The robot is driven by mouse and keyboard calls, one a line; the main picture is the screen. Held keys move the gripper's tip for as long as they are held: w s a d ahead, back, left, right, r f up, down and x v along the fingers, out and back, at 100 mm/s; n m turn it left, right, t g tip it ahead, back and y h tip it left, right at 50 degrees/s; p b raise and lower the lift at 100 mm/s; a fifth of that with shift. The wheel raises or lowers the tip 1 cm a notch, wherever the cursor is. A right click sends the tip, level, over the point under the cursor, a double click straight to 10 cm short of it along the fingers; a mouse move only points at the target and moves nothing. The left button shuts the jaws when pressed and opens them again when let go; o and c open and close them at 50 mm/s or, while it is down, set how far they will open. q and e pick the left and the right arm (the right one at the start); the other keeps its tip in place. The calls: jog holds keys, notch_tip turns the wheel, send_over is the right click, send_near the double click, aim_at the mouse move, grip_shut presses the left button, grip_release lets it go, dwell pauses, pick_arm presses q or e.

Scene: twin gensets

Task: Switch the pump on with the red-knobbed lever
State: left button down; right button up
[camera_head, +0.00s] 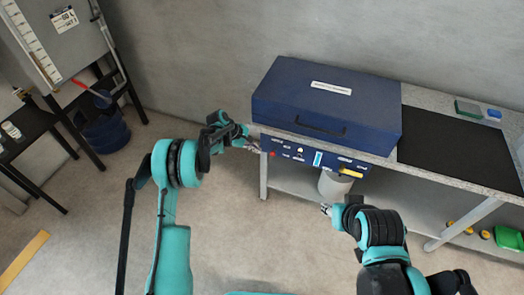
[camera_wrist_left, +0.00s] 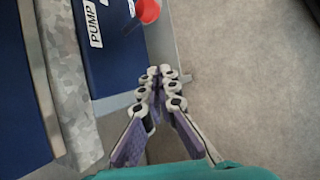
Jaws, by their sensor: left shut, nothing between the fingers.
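The red knob (camera_head: 272,154) of the lever sits at the left end of a blue control panel (camera_head: 353,163) on the front of the bench. In the left wrist view the red knob (camera_wrist_left: 148,10) shows at the top edge, beside the white "PUMP" label (camera_wrist_left: 93,22). My left gripper (camera_head: 261,151) is just left of the knob; in its wrist view the fingertips (camera_wrist_left: 163,71) are together, empty and apart from the knob.
A large blue case (camera_head: 327,103) lies on the bench above the panel, with a black mat (camera_head: 455,148) to its right. A yellow handle (camera_head: 350,173) sticks out at the panel's right. A grey bucket (camera_head: 334,186) stands below. The floor in front is clear.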

pick_arm(q)
jog(key=p+v, duration=0.2)
jog(key=v, duration=0.6)
jog(key=shift+d+r, duration=0.3)
jog(key=shift+d, duration=0.1)
pick_arm(e)
jog(key=r, duration=0.1)
jog(key=s+r, duration=0.1)
jog(key=r, duration=0.1)
jog(key=shift+d, duration=0.15)
jog(key=shift+w, duration=0.1)
